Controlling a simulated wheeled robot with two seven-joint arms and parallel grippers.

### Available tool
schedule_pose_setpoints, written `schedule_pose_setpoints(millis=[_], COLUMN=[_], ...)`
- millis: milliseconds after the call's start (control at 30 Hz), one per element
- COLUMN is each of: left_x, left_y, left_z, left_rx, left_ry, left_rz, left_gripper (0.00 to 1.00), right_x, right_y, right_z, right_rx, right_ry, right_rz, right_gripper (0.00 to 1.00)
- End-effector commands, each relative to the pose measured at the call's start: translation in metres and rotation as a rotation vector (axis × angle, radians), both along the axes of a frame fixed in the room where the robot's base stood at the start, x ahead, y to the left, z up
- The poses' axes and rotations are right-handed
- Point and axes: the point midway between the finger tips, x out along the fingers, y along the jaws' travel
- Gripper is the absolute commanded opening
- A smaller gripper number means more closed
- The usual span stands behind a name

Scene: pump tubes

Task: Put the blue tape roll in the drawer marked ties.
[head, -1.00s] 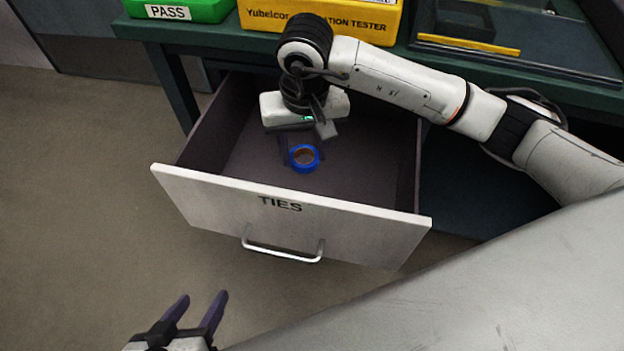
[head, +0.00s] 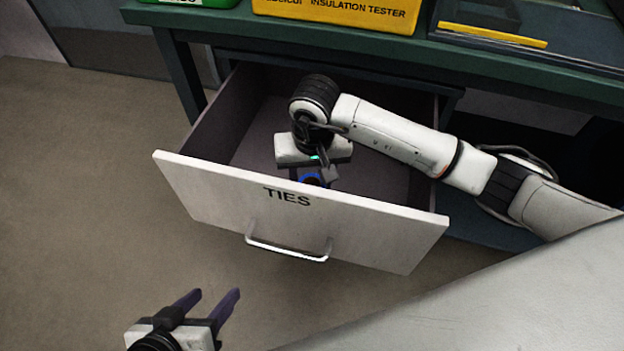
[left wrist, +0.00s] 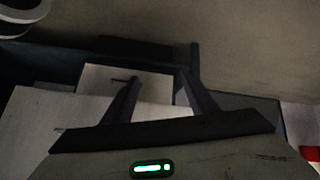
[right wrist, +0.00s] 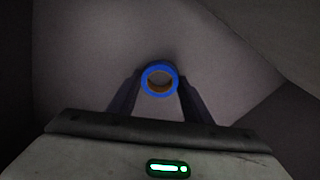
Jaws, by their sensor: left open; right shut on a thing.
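The blue tape roll (head: 312,179) is inside the open drawer marked TIES (head: 240,199), mostly hidden by my right gripper and the drawer front in the head view. In the right wrist view the roll (right wrist: 159,81) sits between the fingertips of my right gripper (right wrist: 160,90), which is shut on it. I cannot tell if the roll touches the drawer floor. My left gripper (head: 213,298) is open and empty, in front of the drawer at lower left. The left wrist view also shows its spread fingers (left wrist: 160,88).
The grey floor (head: 80,200) left of the drawer is clear.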

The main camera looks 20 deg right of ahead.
Motion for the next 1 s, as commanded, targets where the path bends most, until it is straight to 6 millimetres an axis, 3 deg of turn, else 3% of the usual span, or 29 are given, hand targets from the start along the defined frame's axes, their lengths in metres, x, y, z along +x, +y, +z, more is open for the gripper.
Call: schedule_pose_setpoints(millis=[200, 233, 333, 733, 1000], left_x=[0.000, 0.001, 0.001, 0.002, -0.004], left_y=[-0.001, -0.002, -0.002, 0.000, 0.010], left_z=[-0.004, -0.002, -0.001, 0.005, 0.011], left_rx=[0.002, 0.002, 0.001, 0.000, -0.006], left_ry=[0.006, 0.007, 0.005, -0.006, -0.035], left_rz=[-0.008, -0.010, -0.010, 0.000, 0.054], left_gripper=[0.53, 0.53, 0.53, 0.53, 0.53], right_x=[0.000, 0.000, 0.000, 0.000, -0.005], right_y=[-0.001, -0.001, 0.000, 0.000, 0.000], right_z=[-0.005, -0.004, -0.003, 0.006, 0.061], right_rx=[-0.002, -0.002, -0.001, 0.001, -0.002], right_ry=[-0.001, 0.000, 0.000, -0.001, -0.005], right_rz=[0.001, 0.001, 0.001, 0.000, 0.002], right_gripper=[0.20, 0.48, 0.64, 0.64, 0.64])
